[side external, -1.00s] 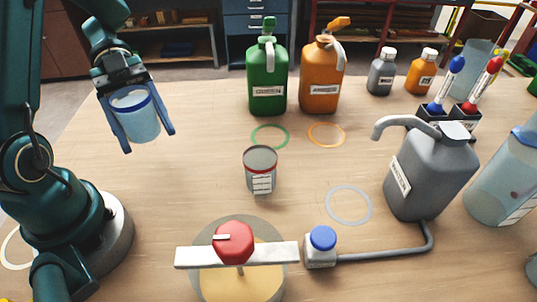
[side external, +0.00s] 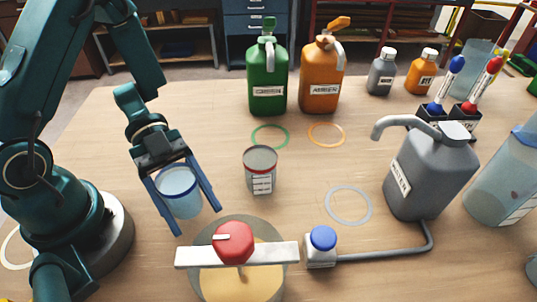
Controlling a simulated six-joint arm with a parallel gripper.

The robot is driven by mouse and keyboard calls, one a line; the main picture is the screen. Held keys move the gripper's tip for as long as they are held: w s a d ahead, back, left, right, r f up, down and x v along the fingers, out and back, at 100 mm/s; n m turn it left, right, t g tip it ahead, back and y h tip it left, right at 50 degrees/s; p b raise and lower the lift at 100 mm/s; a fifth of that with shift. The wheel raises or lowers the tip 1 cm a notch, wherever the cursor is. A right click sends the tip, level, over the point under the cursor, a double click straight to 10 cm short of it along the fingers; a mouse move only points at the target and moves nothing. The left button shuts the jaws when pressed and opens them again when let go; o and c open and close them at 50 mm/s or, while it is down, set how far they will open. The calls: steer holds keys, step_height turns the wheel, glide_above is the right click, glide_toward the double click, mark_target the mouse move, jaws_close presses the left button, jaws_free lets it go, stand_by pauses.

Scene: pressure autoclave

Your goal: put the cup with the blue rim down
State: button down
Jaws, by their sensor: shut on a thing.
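The cup with the blue rim (side external: 180,196) is a pale, translucent light-blue cup at the left of the side external view. My gripper (side external: 197,222) is shut on it, with one finger on each side of the cup. The cup is close to upright, with its open top toward the camera. It is low over the wooden table, left of the red-rimmed can. I cannot tell whether its base touches the table. The far side of the cup is hidden.
A red-rimmed can (side external: 260,170) stands right of the cup. The autoclave with a red knob (side external: 233,243) and white bar (side external: 195,256) is just in front. Green (side external: 268,80) and orange (side external: 321,78) jugs stand behind. A grey canister (side external: 425,172) is at right.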

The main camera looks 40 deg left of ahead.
mark_target(194, 218)
steer(key=shift+f, duration=1.65)
jaws_free()
steer(key=shift+f, duration=0.1)
